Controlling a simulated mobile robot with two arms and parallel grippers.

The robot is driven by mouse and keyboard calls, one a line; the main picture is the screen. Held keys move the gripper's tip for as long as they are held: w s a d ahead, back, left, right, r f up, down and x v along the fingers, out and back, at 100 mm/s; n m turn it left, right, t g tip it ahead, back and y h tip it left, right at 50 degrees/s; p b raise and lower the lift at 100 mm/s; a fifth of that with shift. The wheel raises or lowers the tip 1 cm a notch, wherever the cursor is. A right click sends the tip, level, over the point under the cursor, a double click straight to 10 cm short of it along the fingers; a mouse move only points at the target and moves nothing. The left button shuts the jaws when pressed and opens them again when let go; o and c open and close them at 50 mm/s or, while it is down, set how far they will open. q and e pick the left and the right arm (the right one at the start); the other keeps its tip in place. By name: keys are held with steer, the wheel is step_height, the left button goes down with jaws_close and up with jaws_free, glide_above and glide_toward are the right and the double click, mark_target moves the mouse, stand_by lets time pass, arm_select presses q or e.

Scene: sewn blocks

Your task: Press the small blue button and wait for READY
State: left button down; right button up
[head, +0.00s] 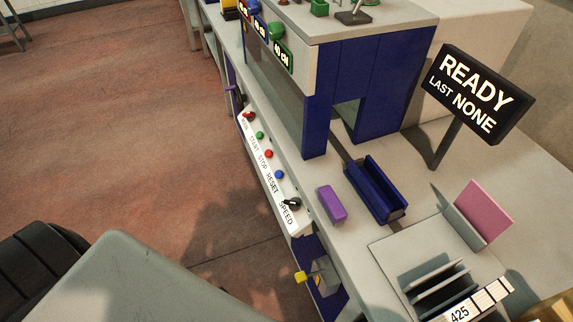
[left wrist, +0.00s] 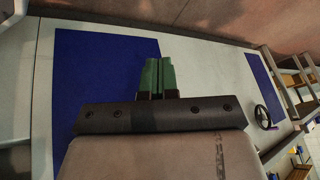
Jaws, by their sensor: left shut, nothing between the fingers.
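The small blue button (head: 279,174) is on the white control panel (head: 262,172) along the front of the bench, by the label RESET. Nothing covers it in the head view. The black sign (head: 476,92) on a post reads READY, LAST NONE. My left gripper (left wrist: 158,74) shows only in the left wrist view, with its two green fingers together and nothing between them. Behind them are a pale surface and a dark blue panel (left wrist: 92,85); the blue button is not seen there. My right gripper is in neither view.
A green button (head: 260,135), red buttons and a black SPEED knob (head: 292,203) share the panel. A purple block (head: 330,205) and a blue trough (head: 376,190) lie on the bench. The red-brown floor left of the bench is open. A handwheel (left wrist: 265,117) shows in the wrist view.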

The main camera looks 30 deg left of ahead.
arm_select(q)
steer(key=w+a+r+t, duration=0.35)
steer(key=w+r, duration=0.45)
steer(key=w, duration=0.3)
steer(key=m+t+h, duration=0.5)
steer(key=t, duration=0.2)
glide_toward(279, 175)
steer(key=w+a+r, duration=0.3)
steer(key=r, duration=0.6)
steer(key=shift+w+f+g, duration=0.1)
steer(key=shift+g, duration=0.15)
steer(key=shift+f+b, duration=0.1)
steer(key=shift+b, duration=0.25)
steer(key=shift+w+d+f+b, duration=0.6)
steer(key=shift+w+f+b, duration=0.1)
steer(key=shift+f+b, duration=0.4)
steer(key=shift+w+d+f+b, duration=0.6)
steer(key=shift+w+f+b, duration=0.15)
steer(key=shift+f+b, duration=0.35)
steer(key=shift+w+d+f+b, duration=0.6)
steer(key=shift+w+f+b, duration=0.1)
steer(key=shift+f+b, duration=0.4)
steer(key=shift+d+f, duration=0.1)
steer(key=shift+f, duration=0.1)
